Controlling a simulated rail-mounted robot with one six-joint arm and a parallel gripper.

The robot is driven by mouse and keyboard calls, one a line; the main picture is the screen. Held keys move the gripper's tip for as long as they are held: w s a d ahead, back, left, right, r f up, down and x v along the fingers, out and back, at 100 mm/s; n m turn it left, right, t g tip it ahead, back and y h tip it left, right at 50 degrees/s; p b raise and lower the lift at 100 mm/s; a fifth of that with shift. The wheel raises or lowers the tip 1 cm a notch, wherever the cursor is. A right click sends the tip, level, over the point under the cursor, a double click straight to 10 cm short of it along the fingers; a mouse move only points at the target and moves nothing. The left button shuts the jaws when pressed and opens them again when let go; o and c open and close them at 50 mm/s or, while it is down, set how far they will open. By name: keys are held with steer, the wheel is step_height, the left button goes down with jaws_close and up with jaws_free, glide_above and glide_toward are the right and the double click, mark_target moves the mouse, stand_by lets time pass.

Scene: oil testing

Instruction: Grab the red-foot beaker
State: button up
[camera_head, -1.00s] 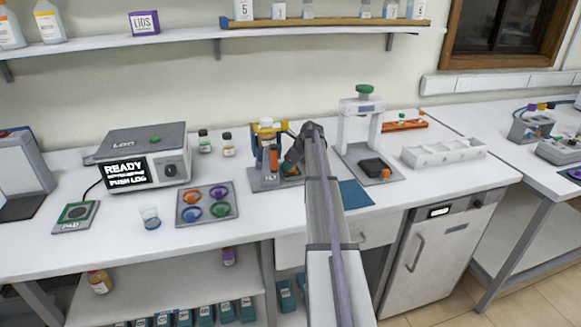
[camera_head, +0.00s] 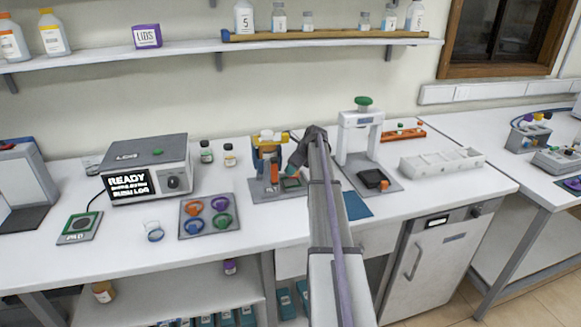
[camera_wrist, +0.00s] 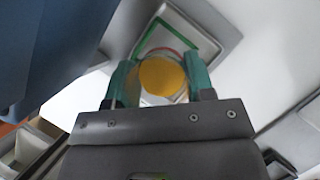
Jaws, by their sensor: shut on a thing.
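The red-foot beaker (camera_wrist: 162,77) is seen from above in the wrist view as a clear vessel with yellow-orange contents. A red arc of its foot shows at its far side. My gripper (camera_wrist: 160,80) has its two green fingers shut on the beaker's sides. A green-framed square pad on a grey plate (camera_wrist: 207,42) shows beyond it. In the head view my gripper (camera_head: 297,160) is over the right part of the blue and yellow station (camera_head: 268,160), above its green pad (camera_head: 291,183). There the beaker cannot be made out.
A white press with a green knob (camera_head: 360,145) stands to the right, with a white divided tray (camera_head: 440,163) beyond. A tray of coloured rings (camera_head: 209,216), a small clear beaker with blue (camera_head: 154,232) and a READY box (camera_head: 148,168) are on the left.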

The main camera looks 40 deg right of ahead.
steer(key=s+d, duration=0.2)
steer(key=s, duration=0.3)
steer(key=s+d, duration=0.2)
steer(key=s, duration=0.3)
steer(key=s+d, duration=0.2)
steer(key=s, duration=0.3)
steer(key=shift+s+d+f, duration=0.1)
steer(key=shift+s+d, duration=0.1)
steer(key=shift+s, duration=0.05)
